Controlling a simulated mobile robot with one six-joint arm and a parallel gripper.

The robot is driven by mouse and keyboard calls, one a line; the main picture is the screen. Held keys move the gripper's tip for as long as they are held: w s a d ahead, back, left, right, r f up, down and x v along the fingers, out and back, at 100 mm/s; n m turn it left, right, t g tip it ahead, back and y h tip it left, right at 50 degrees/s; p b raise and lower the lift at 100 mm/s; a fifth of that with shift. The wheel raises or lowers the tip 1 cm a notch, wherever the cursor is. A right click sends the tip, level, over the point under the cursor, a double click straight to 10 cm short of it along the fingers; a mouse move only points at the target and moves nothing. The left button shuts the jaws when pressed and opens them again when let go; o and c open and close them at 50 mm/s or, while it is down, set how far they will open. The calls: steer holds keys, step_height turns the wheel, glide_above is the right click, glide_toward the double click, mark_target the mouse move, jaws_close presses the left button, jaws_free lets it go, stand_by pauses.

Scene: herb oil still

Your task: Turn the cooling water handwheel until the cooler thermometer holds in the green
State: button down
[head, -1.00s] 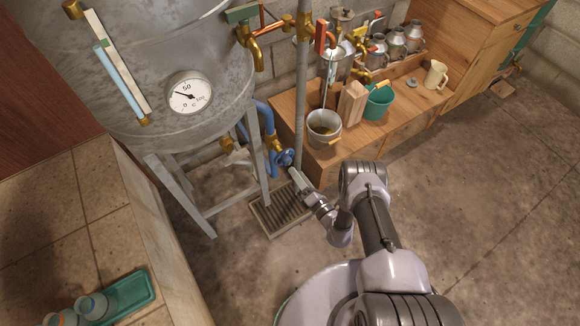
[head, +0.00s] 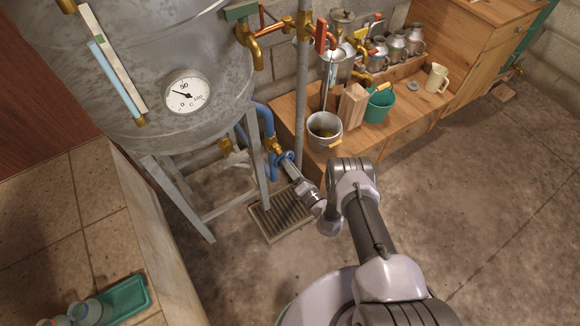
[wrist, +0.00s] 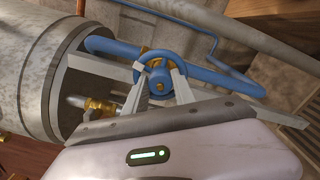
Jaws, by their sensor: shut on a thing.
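The blue cooling water handwheel (head: 284,158) sits low beside the metal vat, on a blue pipe with brass fittings. In the wrist view my gripper (wrist: 158,74) has one finger at each side of the handwheel's rim (wrist: 162,53) and is shut on it. The brass hub shows between the fingers. A round white dial thermometer (head: 187,95) marked in C is on the vat; its needle points up and left, below the 50. I see no green band on this dial. Exact reading is too small to tell.
A strip gauge (head: 105,60) with a green mark stands on the vat. A floor grate (head: 275,222) lies below the wheel. A grey pipe (head: 301,90) rises beside it.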

steer(key=n+b, duration=0.1)
steer(key=n, duration=0.2)
steer(key=shift+b, duration=0.3)
steer(key=c, duration=1)
jaws_free()
steer(key=shift+c, duration=0.2)
steer(key=shift+s, duration=0.1)
steer(key=p+v, duration=0.6)
steer(key=v, duration=1.1)
steer(key=shift+s+d, duration=0.1)
steer(key=shift+d, duration=0.05)
